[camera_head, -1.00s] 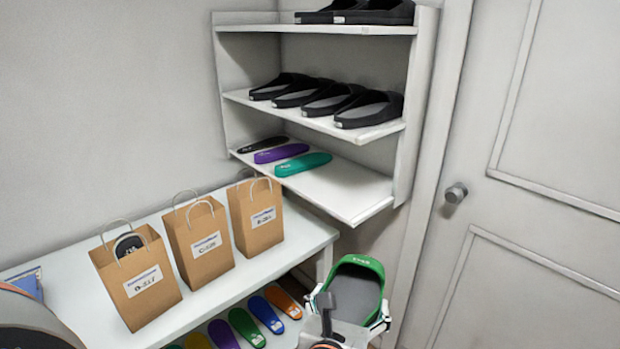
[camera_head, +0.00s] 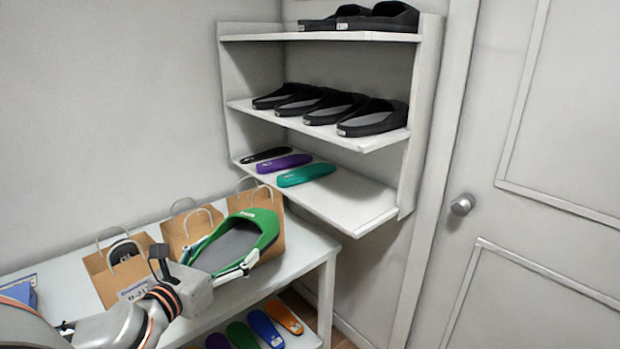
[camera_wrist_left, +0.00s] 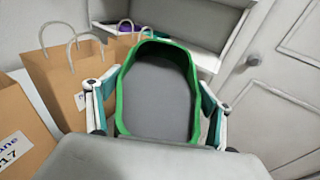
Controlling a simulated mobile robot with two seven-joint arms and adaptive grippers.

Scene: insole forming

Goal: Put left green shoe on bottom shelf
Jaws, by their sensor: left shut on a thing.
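A green shoe with a grey inside (camera_head: 238,243) is held by my left gripper (camera_head: 222,262), in front of the paper bags in the head view. In the left wrist view the shoe (camera_wrist_left: 157,95) sits between the two fingers of the gripper (camera_wrist_left: 155,112), which press on its sides. The bottom shelf (camera_head: 350,205) is behind and to the right of the shoe. It carries black, purple and teal insoles (camera_head: 306,175) on its left, and its right part is bare. My right gripper is not in view.
Brown paper bags (camera_head: 118,272) stand on the white table (camera_head: 312,250), close to the held shoe. Coloured insoles (camera_head: 265,327) lie on the level below. Black shoes (camera_head: 372,118) fill the middle shelf, with more on top. A door (camera_head: 550,240) is at right.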

